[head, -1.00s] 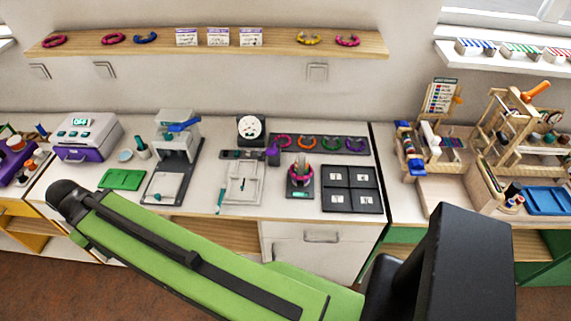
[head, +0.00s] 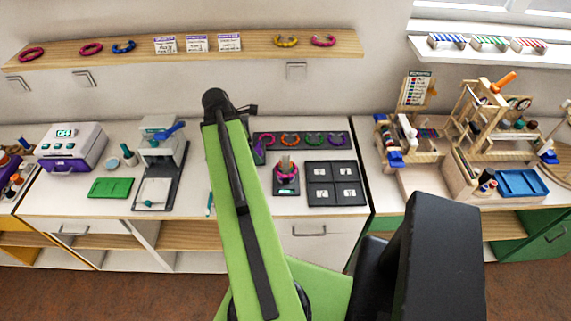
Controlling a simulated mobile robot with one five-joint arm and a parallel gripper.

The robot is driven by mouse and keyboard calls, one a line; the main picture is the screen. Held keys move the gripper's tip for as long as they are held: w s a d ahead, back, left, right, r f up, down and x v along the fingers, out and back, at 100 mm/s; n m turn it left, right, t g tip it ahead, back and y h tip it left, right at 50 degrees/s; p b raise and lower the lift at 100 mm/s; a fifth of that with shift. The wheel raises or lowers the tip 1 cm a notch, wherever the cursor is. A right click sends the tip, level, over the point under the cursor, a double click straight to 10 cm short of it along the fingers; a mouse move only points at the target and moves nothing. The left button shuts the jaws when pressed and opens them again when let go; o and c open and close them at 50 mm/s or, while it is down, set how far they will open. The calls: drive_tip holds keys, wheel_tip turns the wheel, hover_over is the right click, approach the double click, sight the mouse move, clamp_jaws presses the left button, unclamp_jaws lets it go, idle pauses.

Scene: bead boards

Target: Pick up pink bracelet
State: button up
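Several pink bracelets are in the head view. One is around the stand (head: 287,172) on the counter, left of the dark tray. Another pink bracelet (head: 267,139) is at the left end of the dark display strip (head: 327,145). On the wall shelf are two pink ones at the left, the far-left bracelet (head: 32,55) and its neighbour (head: 91,48), and another pink bracelet (head: 323,41) at the right. My green arm rises in front of the counter. My gripper cannot be made out; only a small dark part shows beside the arm's upper end.
My arm covers the counter's middle. To its left are a purple-and-white machine (head: 72,147), a green mat (head: 110,187) and a grey press (head: 160,150). To the right are a dark four-square tray (head: 336,184) and wooden looms (head: 492,125). The shelf (head: 375,50) overhangs the back.

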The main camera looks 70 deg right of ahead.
drive_tip(key=n, duration=0.1)
approach(283, 165)
drive_tip(key=shift+g, duration=0.3)
drive_tip(key=b+x, duration=0.4)
drive_tip(key=b, duration=0.7)
drive_tip(key=shift+f, duration=0.45)
drive_tip(key=shift+s+f, duration=0.15)
drive_tip(key=shift+f, duration=0.05)
drive_tip(key=shift+d+r, duration=0.1)
drive_tip(key=b+x, duration=0.5)
drive_tip(key=shift+w+f, duration=0.2)
drive_tip(key=shift+f, duration=0.05)
drive_tip(key=shift+r, duration=0.15)
drive_tip(key=c, duration=1.4)
wheel_tip(283, 165, up, 10)
drive_tip(key=p, duration=1)
drive_tip(key=shift+r, duration=0.1)
